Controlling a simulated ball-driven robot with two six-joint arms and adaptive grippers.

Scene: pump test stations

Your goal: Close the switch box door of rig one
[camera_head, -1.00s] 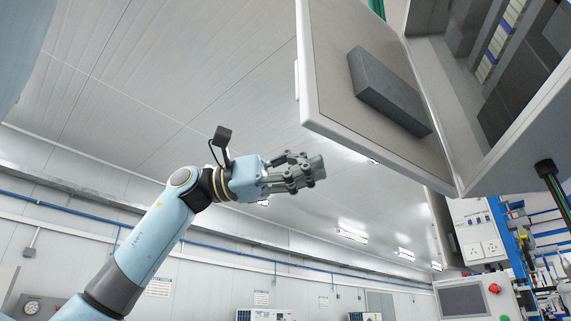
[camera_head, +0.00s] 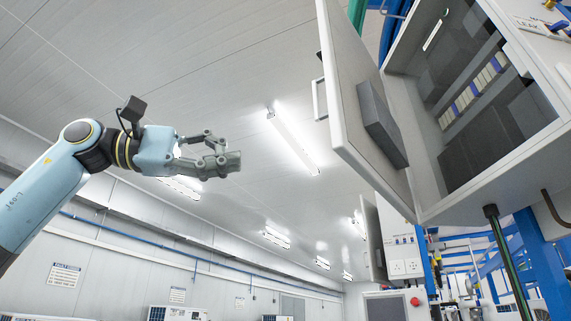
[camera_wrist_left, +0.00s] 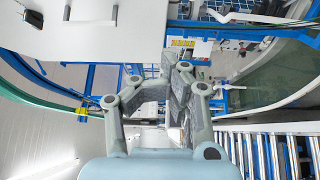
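The switch box (camera_head: 543,95) is at the upper right of the head view, with its inside of dark modules exposed. Its door (camera_head: 347,65) stands wide open, hanging to the left of the box. A dark grey block (camera_head: 382,125) is on the door's inner face, and a handle (camera_head: 318,98) sticks out past its left edge. My left gripper (camera_head: 236,161) is left of the door and below the handle's height, apart from it in the picture. Its fingers converge and look shut with nothing between them; they also show in the wrist view (camera_wrist_left: 169,75). My right gripper is out of view.
A panel with sockets (camera_head: 404,255) and a red button (camera_head: 414,301) is below the box. A dark cable (camera_head: 503,255) hangs from the box underside. Blue frames stand at the lower right. The space between my gripper and the door looks clear.

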